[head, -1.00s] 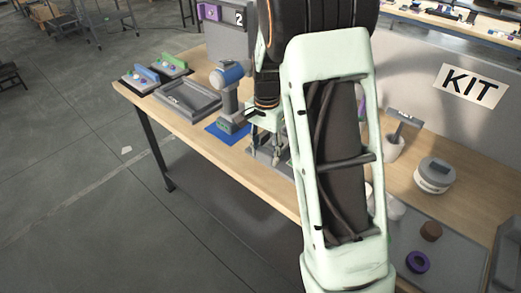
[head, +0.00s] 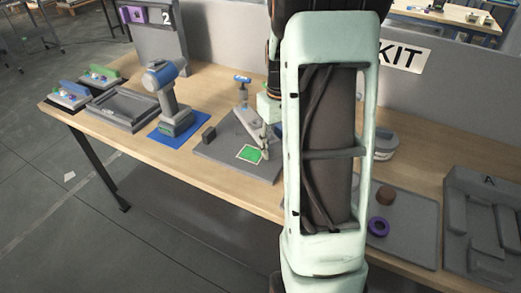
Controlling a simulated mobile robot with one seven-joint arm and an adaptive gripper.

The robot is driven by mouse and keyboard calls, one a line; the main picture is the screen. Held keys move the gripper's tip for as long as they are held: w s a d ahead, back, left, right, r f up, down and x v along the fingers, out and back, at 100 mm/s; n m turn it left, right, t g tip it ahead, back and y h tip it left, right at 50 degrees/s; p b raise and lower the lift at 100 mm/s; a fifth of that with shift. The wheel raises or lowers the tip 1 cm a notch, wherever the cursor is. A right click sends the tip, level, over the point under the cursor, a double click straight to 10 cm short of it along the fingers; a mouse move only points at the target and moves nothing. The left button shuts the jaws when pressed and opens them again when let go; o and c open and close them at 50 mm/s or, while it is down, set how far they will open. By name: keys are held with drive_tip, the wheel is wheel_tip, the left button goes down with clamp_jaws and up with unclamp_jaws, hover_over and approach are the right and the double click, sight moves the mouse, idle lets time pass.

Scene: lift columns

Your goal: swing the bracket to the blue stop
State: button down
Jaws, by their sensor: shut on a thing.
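A light grey bar, which looks like the bracket (head: 247,121), lies across the plate. A blue-topped post (head: 243,82) stands at its far end. My gripper (head: 265,154) is low over the plate at the bracket's near end, shut on it; the exact contact is small and partly hidden. A blue patch (head: 279,128) shows beside my arm and may be the blue stop; my arm covers most of it. A dark block (head: 208,133) stands on the plate's left side.
A drill-like tool (head: 172,98) stands on a blue mat (head: 162,132) left of the plate. A grey tray (head: 122,104) is farther left. My arm hides the bench's middle.

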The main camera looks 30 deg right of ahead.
drive_tip(key=shift+w+d+r+n, duration=0.15)
drive_tip(key=shift+d+n, duration=0.65)
drive_tip(key=shift+d, duration=0.8)
drive_tip(key=shift+w+d, duration=0.1)
drive_tip(key=c, duration=1.1)
unclamp_jaws()
wheel_tip(320, 180, up, 12)
drive_tip(key=shift+f, duration=0.1)
